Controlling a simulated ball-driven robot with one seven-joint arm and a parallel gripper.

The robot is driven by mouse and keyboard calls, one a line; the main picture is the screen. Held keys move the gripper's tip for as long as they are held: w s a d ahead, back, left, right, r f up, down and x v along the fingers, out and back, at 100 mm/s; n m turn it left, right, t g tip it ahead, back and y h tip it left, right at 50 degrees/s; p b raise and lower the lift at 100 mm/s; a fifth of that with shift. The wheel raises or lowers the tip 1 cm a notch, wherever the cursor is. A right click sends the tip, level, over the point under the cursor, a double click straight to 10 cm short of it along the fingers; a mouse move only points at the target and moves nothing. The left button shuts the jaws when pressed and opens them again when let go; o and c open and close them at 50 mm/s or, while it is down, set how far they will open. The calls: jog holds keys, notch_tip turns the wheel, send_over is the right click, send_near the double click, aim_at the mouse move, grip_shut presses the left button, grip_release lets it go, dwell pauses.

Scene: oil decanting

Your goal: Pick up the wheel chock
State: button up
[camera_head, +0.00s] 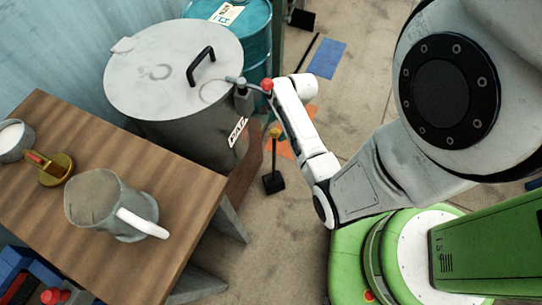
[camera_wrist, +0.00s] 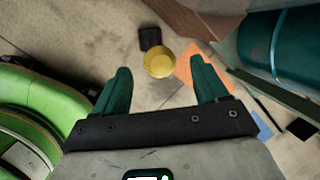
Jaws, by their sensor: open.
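A black block with an upright dark post and a yellow knob on top, which I take for the wheel chock (camera_head: 274,182), stands on the floor right of the wooden table in the head view. In the wrist view its round yellow top (camera_wrist: 160,62) covers most of the post, and the black block (camera_wrist: 150,38) shows just beyond. My gripper (camera_wrist: 160,66) is open and empty, its teal fingers to either side of the yellow knob in the picture. Their height above the knob is hard to tell. The fingers are not clear in the head view.
A grey lidded vat (camera_head: 150,75) with a red-knobbed tap stands behind the table (camera_head: 175,215). A metal jug (camera_head: 105,205) is on the table. A teal drum (camera_head: 258,30) and another black block (camera_head: 300,19) are farther back.

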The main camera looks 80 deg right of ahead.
aim_at(273, 135)
jog(key=b+x, duration=0.1)
jog(key=x, duration=0.5)
jog(key=shift+f+b, duration=0.25)
jog(key=shift+b, duration=0.1)
jog(key=shift+c, duration=0.5)
grip_shut()
jog(key=shift+d+r, duration=0.1)
